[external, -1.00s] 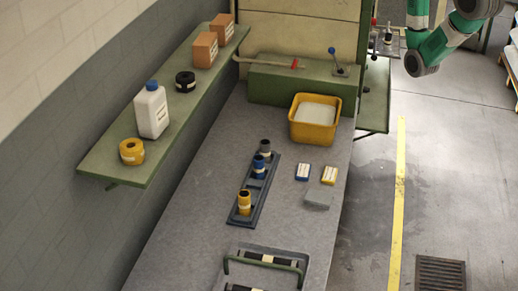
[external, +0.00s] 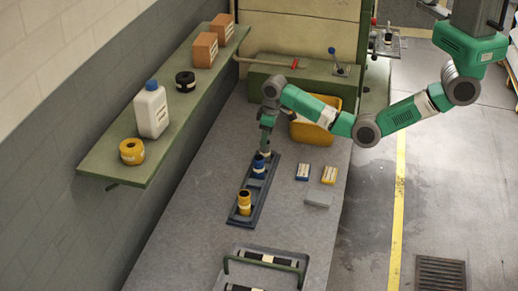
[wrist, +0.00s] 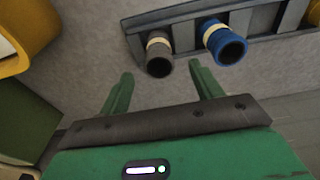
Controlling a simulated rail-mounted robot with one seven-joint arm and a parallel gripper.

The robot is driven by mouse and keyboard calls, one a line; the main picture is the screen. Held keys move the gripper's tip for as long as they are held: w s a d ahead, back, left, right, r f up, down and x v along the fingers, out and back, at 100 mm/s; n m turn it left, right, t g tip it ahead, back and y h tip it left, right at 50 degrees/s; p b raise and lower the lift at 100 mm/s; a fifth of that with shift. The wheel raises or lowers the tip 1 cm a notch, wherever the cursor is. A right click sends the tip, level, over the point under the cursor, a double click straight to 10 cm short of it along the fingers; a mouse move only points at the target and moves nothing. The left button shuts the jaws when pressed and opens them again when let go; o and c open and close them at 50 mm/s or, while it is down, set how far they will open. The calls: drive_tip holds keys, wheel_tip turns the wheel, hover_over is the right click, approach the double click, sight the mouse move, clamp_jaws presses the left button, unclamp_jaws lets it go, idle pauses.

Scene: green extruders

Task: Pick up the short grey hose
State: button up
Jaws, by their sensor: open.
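The short grey hose (wrist: 159,55) stands in the dark rack (wrist: 268,25) in the wrist view, with a cream band around it. The blue hose (wrist: 225,42) stands beside it on the right. My gripper (wrist: 158,82) is open, its two green fingers apart and empty. The grey hose's open end appears just beyond the fingertips and between them; I see no contact. In the external view my gripper (external: 265,143) points down at the far end of the rack (external: 242,215) and hides the grey hose there. The blue hose (external: 259,166) and yellow hose (external: 245,201) show nearer.
The yellow bin (external: 312,133) stands right of my gripper, partly behind my arm. The left shelf (external: 112,162) holds a bottle, rolls and boxes.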

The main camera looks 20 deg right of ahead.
sight(265, 150)
drive_tip(key=shift+w+a+f+b, duration=0.15)
drive_tip(key=shift+f+b, duration=0.4)
drive_tip(key=shift+f, duration=1.4)
drive_tip(key=shift+w+a+f+b, duration=0.1)
drive_tip(key=shift+f+b, duration=0.45)
drive_tip(key=shift+f, duration=1.4)
drive_tip(key=shift+r, duration=0.1)
drive_tip(key=c, duration=1.2)
drive_tip(key=shift+r, duration=0.1)
drive_tip(key=r+p, duration=0.1)
drive_tip(key=r, duration=0.2)
drive_tip(key=shift+s+d+r+p, duration=0.1)
drive_tip(key=shift+d+r+p, duration=0.1)
drive_tip(key=shift+r+p, duration=0.15)
drive_tip(key=s+d+p, duration=0.1)
drive_tip(key=s+d, duration=0.2)
drive_tip(key=d, duration=0.1)
drive_tip(key=s+d+p, duration=0.1)
drive_tip(key=s+d, duration=0.2)
drive_tip(key=s, duration=0.1)
drive_tip(key=s+d+r+p, duration=0.1)
drive_tip(key=s+d, duration=0.2)
drive_tip(key=d, duration=0.1)
drive_tip(key=shift+s+d, duration=0.15)
drive_tip(key=shift+d, duration=0.2)
